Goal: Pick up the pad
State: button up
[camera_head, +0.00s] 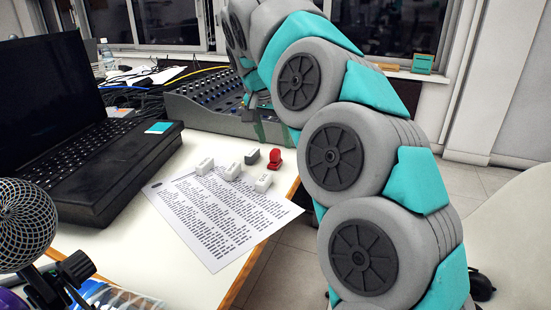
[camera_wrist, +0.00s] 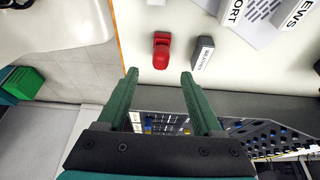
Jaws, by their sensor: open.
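A flat teal square (camera_head: 159,128), which looks like a pad of notes, lies on the corner of the black laptop (camera_head: 110,165). A teal-green box (camera_head: 423,63) sits on the window sill; a green box (camera_wrist: 23,82) at the left of the wrist view may be the same one. I cannot tell for certain which is the pad. My gripper (camera_wrist: 160,72) is open and empty, its green fingers above the table's far end, pointing toward a small red object (camera_wrist: 161,50). In the head view my arm largely hides the gripper.
A printed sheet (camera_head: 220,220) lies on the table with white lettered blocks (camera_head: 264,183), a dark grey block (camera_head: 252,156) and the red object (camera_head: 275,159). A mixing console (camera_head: 205,108) stands behind. A microphone (camera_head: 25,225) is front left. The table edge runs down the right.

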aim_at(275, 149)
jog(key=shift+s+x, duration=0.1)
jog(key=shift+x, duration=1)
jog(key=shift+s+x, duration=0.15)
jog(key=shift+x, duration=0.95)
jog(key=shift+a+f, duration=0.1)
jog(key=shift+c, duration=0.2)
grip_shut()
